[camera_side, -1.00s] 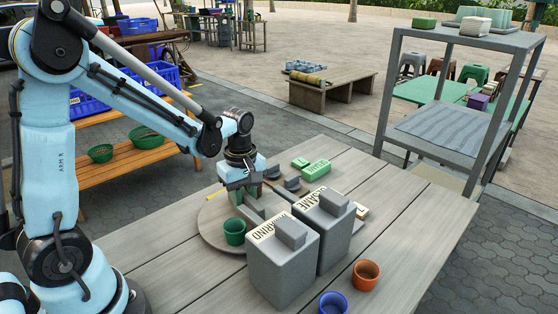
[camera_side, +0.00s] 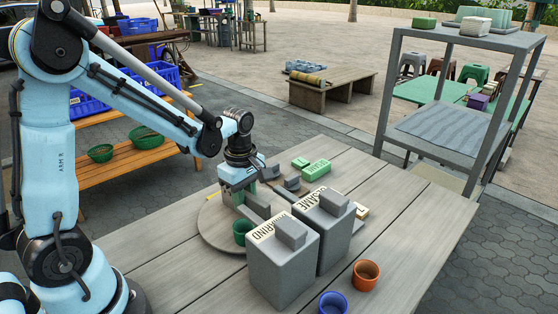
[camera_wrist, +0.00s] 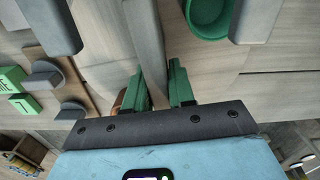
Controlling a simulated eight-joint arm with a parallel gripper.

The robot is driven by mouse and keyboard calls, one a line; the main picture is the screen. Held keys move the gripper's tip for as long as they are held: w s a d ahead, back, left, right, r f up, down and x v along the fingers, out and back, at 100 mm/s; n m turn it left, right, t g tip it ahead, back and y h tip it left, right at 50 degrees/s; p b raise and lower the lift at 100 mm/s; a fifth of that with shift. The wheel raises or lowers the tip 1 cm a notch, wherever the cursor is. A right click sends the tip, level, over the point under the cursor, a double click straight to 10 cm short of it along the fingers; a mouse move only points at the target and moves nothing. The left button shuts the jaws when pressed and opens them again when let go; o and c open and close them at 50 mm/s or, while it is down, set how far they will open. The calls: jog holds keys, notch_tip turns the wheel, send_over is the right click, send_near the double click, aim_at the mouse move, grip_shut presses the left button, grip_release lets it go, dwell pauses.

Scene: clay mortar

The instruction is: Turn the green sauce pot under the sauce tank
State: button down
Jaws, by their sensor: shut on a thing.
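The green sauce pot (camera_side: 242,232) stands upright on a round wooden turntable (camera_side: 213,226), at the turntable's front right; it also shows at the top of the wrist view (camera_wrist: 207,15). My gripper (camera_side: 240,194) is over the turntable, behind the pot. In the wrist view its green fingers (camera_wrist: 161,88) are on both sides of a grey upright bar (camera_wrist: 147,40), shut on it. Two grey sauce tanks stand right of the pot: the nearer one (camera_side: 283,266) has a partly hidden label, seemingly TAMARIND, and the farther one (camera_side: 326,237) reads SESAME.
An orange pot (camera_side: 366,275) and a blue pot (camera_side: 333,304) stand at the table's front right. Green blocks (camera_side: 316,170) and small grey pieces (camera_side: 292,183) lie behind the tanks. A grey shelf (camera_side: 446,132) stands beyond the table. The table's right side is clear.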

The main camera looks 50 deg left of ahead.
jog(key=shift+a, duration=0.1)
jog(key=c, duration=1)
grip_release()
jog(key=shift+c, duration=0.2)
jog(key=shift+r, duration=0.1)
notch_tip(320, 180, up, 12)
jog(key=s+d+f+m+t, duration=0.1)
jog(key=s+d+m+t, duration=0.1)
jog(key=m, duration=0.7)
jog(key=s+d+f+m+t, duration=0.1)
jog(key=s+d+m+t, duration=0.2)
jog(key=m, duration=0.7)
jog(key=shift+s+d+t, duration=0.35)
jog(key=shift+s+t, duration=0.15)
jog(key=shift+t, duration=0.6)
